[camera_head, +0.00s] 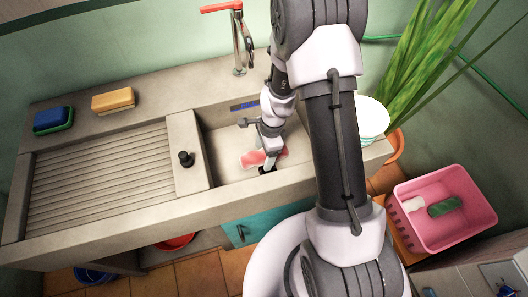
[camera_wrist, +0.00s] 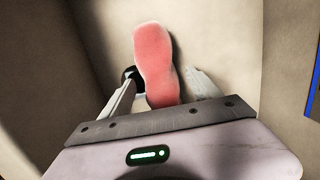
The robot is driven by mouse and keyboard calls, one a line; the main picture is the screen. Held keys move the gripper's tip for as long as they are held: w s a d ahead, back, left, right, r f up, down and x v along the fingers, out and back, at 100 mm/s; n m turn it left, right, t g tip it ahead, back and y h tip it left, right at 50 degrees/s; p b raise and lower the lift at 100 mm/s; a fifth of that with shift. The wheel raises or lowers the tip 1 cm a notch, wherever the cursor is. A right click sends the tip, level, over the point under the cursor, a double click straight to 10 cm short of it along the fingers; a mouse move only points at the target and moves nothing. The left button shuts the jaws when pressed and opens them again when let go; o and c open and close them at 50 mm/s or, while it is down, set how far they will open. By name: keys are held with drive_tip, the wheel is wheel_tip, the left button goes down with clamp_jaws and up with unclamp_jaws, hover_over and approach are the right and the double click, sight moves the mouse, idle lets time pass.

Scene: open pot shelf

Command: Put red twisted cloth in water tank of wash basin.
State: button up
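The red twisted cloth (camera_head: 250,160) is inside the water tank (camera_head: 222,168) of the wash basin, low down by its floor. In the wrist view the cloth (camera_wrist: 155,60) runs lengthwise from between my fingers out ahead of them. My gripper (camera_head: 269,163) reaches down into the tank over the cloth. In the wrist view my gripper (camera_wrist: 163,85) has its fingers apart, one on each side of the cloth, with a gap visible at the right finger. The gripper partly hides the cloth in the head view.
A yellow sponge (camera_head: 113,100) and blue sponge (camera_head: 50,118) sit at the back left. A pink crate (camera_head: 480,195) stands at right.

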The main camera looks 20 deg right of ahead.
wheel_tip(320, 180, up, 28)
drive_tip(key=s+n+t+p, duration=0.2)
drive_tip(key=n+p, duration=0.3)
drive_tip(key=p, duration=0.1)
drive_tip(key=s+a+r+n+t, duration=0.3)
drive_tip(key=s+r+n, duration=0.5)
drive_tip(key=s+r, duration=0.5)
drive_tip(key=shift+s+a+n+t, duration=0.3)
drive_tip(key=shift+s+a+t, duration=0.1)
drive_tip(key=shift+s, duration=0.4)
